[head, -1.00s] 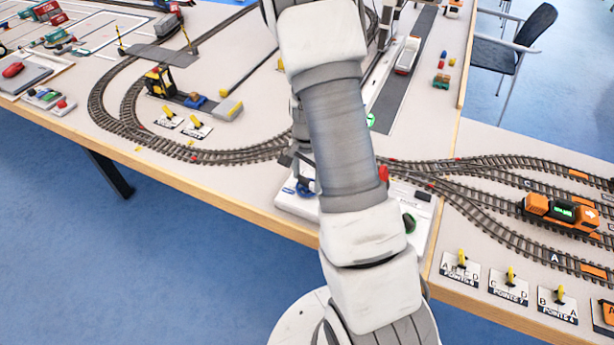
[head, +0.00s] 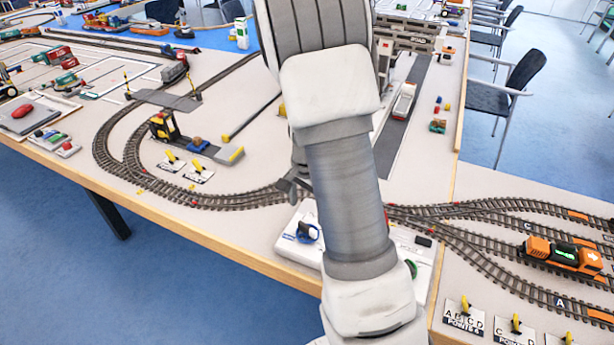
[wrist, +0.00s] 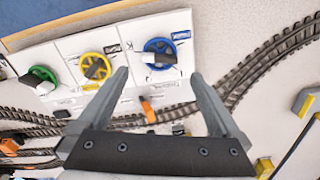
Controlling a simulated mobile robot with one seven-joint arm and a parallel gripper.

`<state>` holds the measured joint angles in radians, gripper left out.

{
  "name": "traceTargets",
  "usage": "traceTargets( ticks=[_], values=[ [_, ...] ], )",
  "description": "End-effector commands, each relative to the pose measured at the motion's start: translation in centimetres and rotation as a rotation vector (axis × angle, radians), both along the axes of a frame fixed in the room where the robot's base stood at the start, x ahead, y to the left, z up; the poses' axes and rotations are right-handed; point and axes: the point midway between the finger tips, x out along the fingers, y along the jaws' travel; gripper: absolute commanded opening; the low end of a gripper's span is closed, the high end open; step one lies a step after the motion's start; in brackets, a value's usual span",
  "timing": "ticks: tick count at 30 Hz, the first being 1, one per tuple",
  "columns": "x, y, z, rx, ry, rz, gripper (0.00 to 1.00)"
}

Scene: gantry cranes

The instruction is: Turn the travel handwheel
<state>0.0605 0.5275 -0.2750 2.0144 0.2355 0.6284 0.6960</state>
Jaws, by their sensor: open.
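A white control box (head: 297,246) at the table's front edge bears three handwheels. In the wrist view they are a green wheel (wrist: 38,72), a yellow wheel (wrist: 96,67) and a blue wheel (wrist: 160,46). The labels beside them are too small to read, so I cannot tell which is the travel handwheel. My gripper (wrist: 159,75) is open and empty. The blue wheel appears between and just beyond its fingertips, with no visible contact. In the head view the blue wheel (head: 308,232) and green wheel (head: 411,268) show; my arm hides the yellow one.
Railway track (head: 250,198) runs behind the box. An orange locomotive (head: 562,254) stands on the right tracks, near several yellow point levers (head: 464,306). Chairs (head: 497,88) stand beyond the table.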

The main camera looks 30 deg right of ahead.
Motion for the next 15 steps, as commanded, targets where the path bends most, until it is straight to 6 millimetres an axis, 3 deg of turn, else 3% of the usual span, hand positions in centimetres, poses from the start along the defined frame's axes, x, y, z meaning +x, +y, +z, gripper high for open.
traceTargets(
  ticks=[1, 6, 15],
  values=[
    [0.2, 0.1, 1.6, -0.001, -0.006, 0.002, 1.0],
    [0.1, 0.0, 5.7, 0.0, -0.004, 0.001, 1.0],
    [0.1, 0.0, 10.1, -0.001, -0.003, 0.0, 1.0]
  ],
)
